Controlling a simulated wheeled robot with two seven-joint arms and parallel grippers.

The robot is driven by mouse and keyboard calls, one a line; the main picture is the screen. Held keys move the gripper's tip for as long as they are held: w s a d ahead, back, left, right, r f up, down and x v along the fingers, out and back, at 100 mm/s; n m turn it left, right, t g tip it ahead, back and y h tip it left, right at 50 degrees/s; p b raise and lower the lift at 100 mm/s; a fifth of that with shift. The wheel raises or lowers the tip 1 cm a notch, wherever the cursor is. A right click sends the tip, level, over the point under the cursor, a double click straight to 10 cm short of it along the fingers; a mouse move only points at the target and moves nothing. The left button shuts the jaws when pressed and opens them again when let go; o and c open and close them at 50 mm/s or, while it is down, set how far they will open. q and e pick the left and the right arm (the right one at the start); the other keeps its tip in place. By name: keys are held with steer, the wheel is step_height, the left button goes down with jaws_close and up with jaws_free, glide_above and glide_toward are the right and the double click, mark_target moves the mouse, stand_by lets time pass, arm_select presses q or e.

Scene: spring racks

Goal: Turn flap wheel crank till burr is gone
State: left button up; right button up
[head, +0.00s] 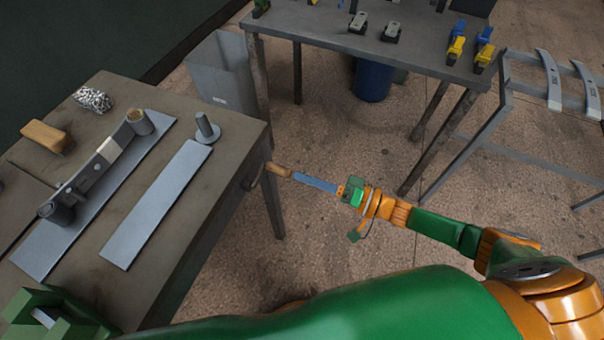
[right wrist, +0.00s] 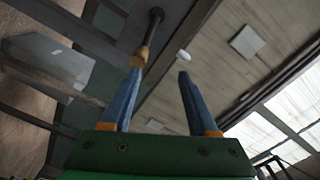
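A crank with a wooden handle (head: 278,170) sticks out from the right side of the workbench. My right gripper (head: 308,181) points at it with long blue fingers. In the right wrist view the fingers (right wrist: 160,78) are spread apart. The handle also shows in that view (right wrist: 140,57), at the tip of the left finger and not between both fingers; I cannot tell if they touch. A grey metal part with a roller-like eye at each end (head: 100,165) lies on a flat plate on the bench. I cannot make out the flap wheel or a burr. My left gripper does not show clearly.
The workbench (head: 225,165) carries a flat grey bar (head: 155,205), a round-based post (head: 206,128), a wooden block (head: 46,136) and a green boxy thing (head: 45,318) at lower left. A second table (head: 310,20) and a rack (head: 520,125) stand beyond.

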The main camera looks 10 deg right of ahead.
steer(key=v, duration=0.6)
steer(key=shift+s+d, duration=0.2)
